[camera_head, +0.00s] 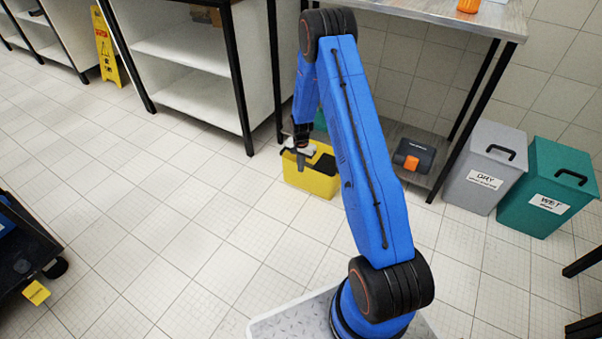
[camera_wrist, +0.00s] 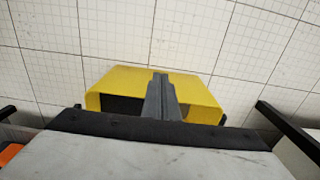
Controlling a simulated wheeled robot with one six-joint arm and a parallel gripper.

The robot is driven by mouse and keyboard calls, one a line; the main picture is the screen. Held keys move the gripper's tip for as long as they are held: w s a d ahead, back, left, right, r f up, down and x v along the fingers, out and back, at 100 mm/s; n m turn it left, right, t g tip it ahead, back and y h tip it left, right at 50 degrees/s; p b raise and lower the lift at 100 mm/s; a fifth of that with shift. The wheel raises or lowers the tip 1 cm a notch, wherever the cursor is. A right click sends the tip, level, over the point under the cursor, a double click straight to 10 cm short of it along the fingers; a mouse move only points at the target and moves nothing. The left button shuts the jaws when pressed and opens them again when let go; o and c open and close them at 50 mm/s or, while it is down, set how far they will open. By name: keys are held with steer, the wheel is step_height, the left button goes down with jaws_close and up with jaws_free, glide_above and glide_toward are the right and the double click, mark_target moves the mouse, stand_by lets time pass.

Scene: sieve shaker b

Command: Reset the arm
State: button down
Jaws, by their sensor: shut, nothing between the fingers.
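My blue arm reaches up from its base and bends down at the far end. My gripper (camera_head: 301,160) hangs in front of the shelving, over or just before a yellow bin (camera_head: 312,183) on the floor. In the wrist view my gripper (camera_wrist: 161,82) has its grey fingers together, with nothing seen between them. The yellow bin also shows there (camera_wrist: 200,92), below the fingers, with a dark opening. I cannot tell how far the fingertips are from it. Part of the bin is hidden behind my arm and gripper.
White shelving (camera_head: 187,50) stands behind, and a bench (camera_head: 450,14) is at upper right. A grey bin (camera_head: 484,168) and a teal bin (camera_head: 552,188) stand at right. A dark cart (camera_head: 22,250) is at left. The tiled floor between is clear.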

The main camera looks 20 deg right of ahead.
steer(key=shift+r, duration=0.5)
steer(key=shift+r, duration=0.1)
steer(key=s+a+r+n+t, duration=0.15)
steer(key=s+r, duration=0.35)
steer(key=r, duration=0.8)
steer(key=s+a+r+n, duration=0.25)
steer(key=s+r, duration=0.25)
steer(key=r, duration=0.7)
steer(key=s+a+r+n+t, duration=0.15)
steer(key=s+r, duration=0.25)
steer(key=r, duration=0.9)
steer(key=s+a+r+n, duration=0.25)
steer(key=s+r, duration=0.75)
steer(key=s, duration=0.6)
steer(key=s+a+r+n+t, duration=0.1)
steer(key=s, duration=0.7)
steer(key=s+a+r+n, duration=0.1)
steer(key=s, duration=0.8)
steer(key=shift+a+r+n+t, duration=0.25)
steer(key=shift+a+n+t, duration=0.05)
steer(key=shift+n+t, duration=0.1)
